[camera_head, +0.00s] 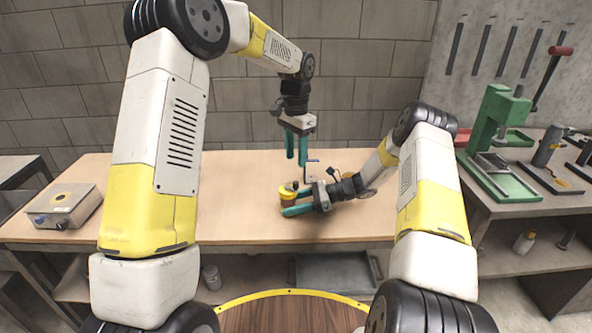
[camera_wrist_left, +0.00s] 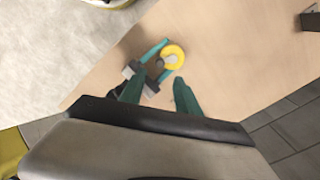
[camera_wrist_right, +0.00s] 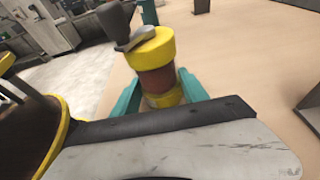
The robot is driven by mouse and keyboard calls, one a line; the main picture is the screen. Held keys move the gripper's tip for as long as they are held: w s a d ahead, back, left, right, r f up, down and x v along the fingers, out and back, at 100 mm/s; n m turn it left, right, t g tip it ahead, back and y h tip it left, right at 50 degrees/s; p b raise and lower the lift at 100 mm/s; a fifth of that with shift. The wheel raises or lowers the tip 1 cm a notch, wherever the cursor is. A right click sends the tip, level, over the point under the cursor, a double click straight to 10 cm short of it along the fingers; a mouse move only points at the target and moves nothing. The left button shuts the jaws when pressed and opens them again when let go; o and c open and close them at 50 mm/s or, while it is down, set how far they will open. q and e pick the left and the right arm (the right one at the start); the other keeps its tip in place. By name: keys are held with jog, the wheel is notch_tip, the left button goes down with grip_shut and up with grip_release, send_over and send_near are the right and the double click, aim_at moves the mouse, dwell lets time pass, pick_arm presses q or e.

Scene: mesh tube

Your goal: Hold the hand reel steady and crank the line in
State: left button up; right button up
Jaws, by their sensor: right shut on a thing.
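The hand reel (camera_head: 287,197) has yellow flanges and a reddish-brown wound middle. It is roughly upright over the front half of the table; I cannot tell whether it touches the top. My right gripper (camera_head: 285,203) comes in from the right and is shut on it, its teal fingers on either side of the reel (camera_wrist_right: 157,80) in the right wrist view. A grey crank arm with a dark knob (camera_wrist_right: 115,22) is on the reel's top. My left gripper (camera_head: 297,148) hangs fingers-down behind and above the reel, open and empty. The reel (camera_wrist_left: 173,57) also shows beyond its fingers in the left wrist view.
The wooden table (camera_head: 240,220) is mostly bare. A metal box with a round yellow-edged top (camera_head: 65,203) stands at its left end. A small grey bracket (camera_head: 313,166) shows behind the reel. A side bench at right carries a green press (camera_head: 494,130).

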pick_arm(q)
notch_tip(320, 180, up, 3)
jog(key=shift+f, duration=0.1)
dwell(0.3)
pick_arm(e)
jog(key=o, duration=1.1)
jog(key=shift+c, duration=0.2)
